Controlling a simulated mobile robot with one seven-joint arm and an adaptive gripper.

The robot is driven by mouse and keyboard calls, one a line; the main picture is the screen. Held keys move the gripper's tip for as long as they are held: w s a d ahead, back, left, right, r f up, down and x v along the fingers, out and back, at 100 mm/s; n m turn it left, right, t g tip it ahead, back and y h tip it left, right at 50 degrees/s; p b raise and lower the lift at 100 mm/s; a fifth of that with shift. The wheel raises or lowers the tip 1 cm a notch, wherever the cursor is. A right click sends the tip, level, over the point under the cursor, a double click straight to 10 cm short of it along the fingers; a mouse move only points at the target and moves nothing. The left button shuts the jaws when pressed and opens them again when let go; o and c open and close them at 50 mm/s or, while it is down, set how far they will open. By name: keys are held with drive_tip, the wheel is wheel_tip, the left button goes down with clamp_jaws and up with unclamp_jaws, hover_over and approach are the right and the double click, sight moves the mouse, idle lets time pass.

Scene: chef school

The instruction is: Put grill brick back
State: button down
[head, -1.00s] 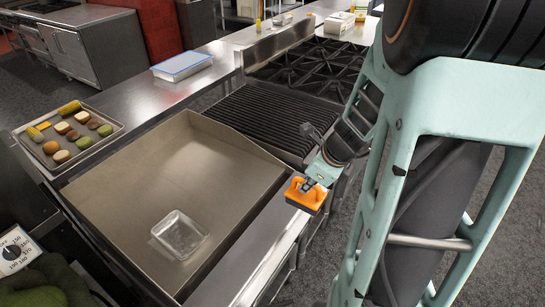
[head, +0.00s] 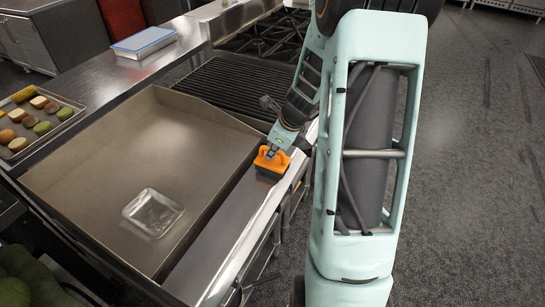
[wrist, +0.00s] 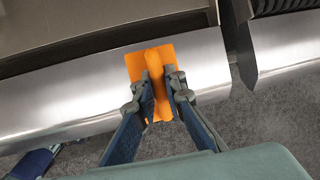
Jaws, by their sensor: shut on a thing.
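The grill brick (head: 271,163) has an orange holder with a handle on top and a dark block underneath. It is at the steel front ledge (head: 228,232) of the flat griddle, near the griddle's right end. My gripper (head: 272,152) is shut on its handle. In the wrist view the orange holder (wrist: 150,66) shows between the two fingers (wrist: 160,88), over the steel ledge. Whether the block touches the ledge or hangs just above it I cannot tell.
The flat griddle (head: 110,170) holds a clear rectangular container (head: 153,212). A ribbed grill (head: 215,95) and burners lie beyond. A food tray (head: 70,110) and a blue-rimmed white container (head: 143,42) stand behind. Open floor (head: 460,150) lies to the right.

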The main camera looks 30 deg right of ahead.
drive_tip(key=shift+f, duration=0.25)
drive_tip(key=shift+f, duration=0.15)
drive_tip(key=c, duration=2)
unclamp_jaws()
drive_tip(key=shift+s+r, duration=0.15)
drive_tip(key=shift+r, duration=0.55)
drive_tip(key=p+v, duration=0.1)
drive_tip(key=v, duration=1)
drive_tip(key=shift+s, duration=0.1)
drive_tip(key=shift+f, duration=0.1)
